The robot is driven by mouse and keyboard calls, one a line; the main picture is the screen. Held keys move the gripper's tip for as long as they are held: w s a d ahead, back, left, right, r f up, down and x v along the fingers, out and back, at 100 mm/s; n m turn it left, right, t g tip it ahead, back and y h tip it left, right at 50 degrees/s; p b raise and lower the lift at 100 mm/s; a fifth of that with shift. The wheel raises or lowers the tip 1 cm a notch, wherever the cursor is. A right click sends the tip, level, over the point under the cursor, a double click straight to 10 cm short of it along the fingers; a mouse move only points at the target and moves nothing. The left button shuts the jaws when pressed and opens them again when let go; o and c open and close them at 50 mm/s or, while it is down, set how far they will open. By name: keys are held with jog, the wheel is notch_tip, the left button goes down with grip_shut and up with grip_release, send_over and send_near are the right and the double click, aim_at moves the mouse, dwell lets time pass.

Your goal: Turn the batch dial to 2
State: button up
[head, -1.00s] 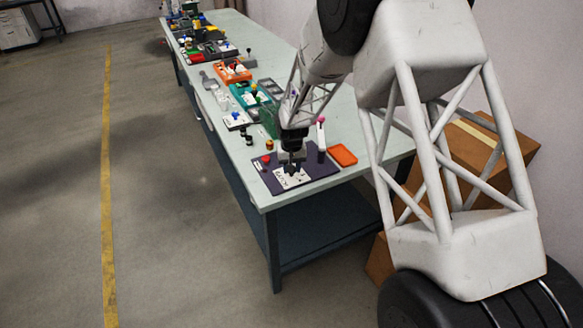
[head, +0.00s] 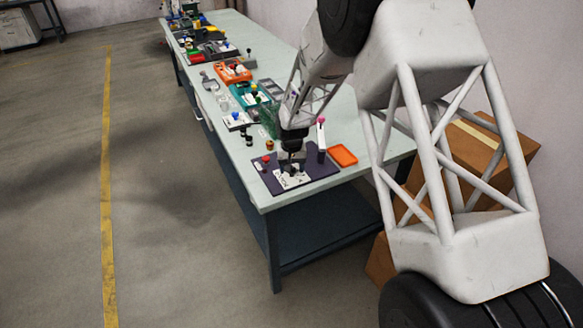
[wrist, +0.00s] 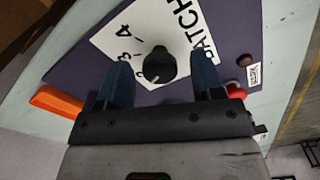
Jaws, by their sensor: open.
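The batch dial (wrist: 159,65) is a round black knob on a white card with black lettering and numbers (wrist: 130,36), fixed to a dark purple board (wrist: 75,67). In the wrist view the card reads "BATCH", partly cut off, and a 4 is clear. My gripper (wrist: 163,80) is open, with one blue finger on each side of the dial and a gap on both sides. Its fingertips are at about the dial's place in the picture; I cannot tell their height over the card. In the head view my gripper (head: 291,168) hides most of the dial.
A red knob (wrist: 236,90) and a dark red button (wrist: 244,60) sit on the board's right in the wrist view. An orange tray (head: 343,155) lies right of the board (head: 322,172). A white post with a pink top (head: 321,134) stands at its back. Other items line the bench behind.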

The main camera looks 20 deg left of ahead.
jog(key=shift+r, duration=0.15)
jog(key=shift+r, duration=3.75)
jog(key=shift+d+r, duration=0.2)
jog(key=s+d+r+m, duration=0.1)
jog(key=s+d+r, duration=0.4)
jog(key=d+r, duration=0.3)
jog(key=s+d+r+m+t, duration=0.1)
jog(key=s+d+r, duration=0.4)
jog(key=d, duration=0.5)
jog(key=s+d+r, duration=0.4)
jog(key=d+r, duration=0.4)
jog(key=d, duration=0.1)
jog(key=s+d+r+m, duration=0.1)
jog(key=s+d, duration=0.7)
jog(key=s, duration=0.6)
jog(key=s+d+r+m+t, duration=0.1)
jog(key=s+d+r, duration=0.1)
jog(key=s+d, duration=0.7)
jog(key=s, duration=0.5)
jog(key=shift+m+t, duration=0.3)
jog(key=shift+m, duration=0.1)
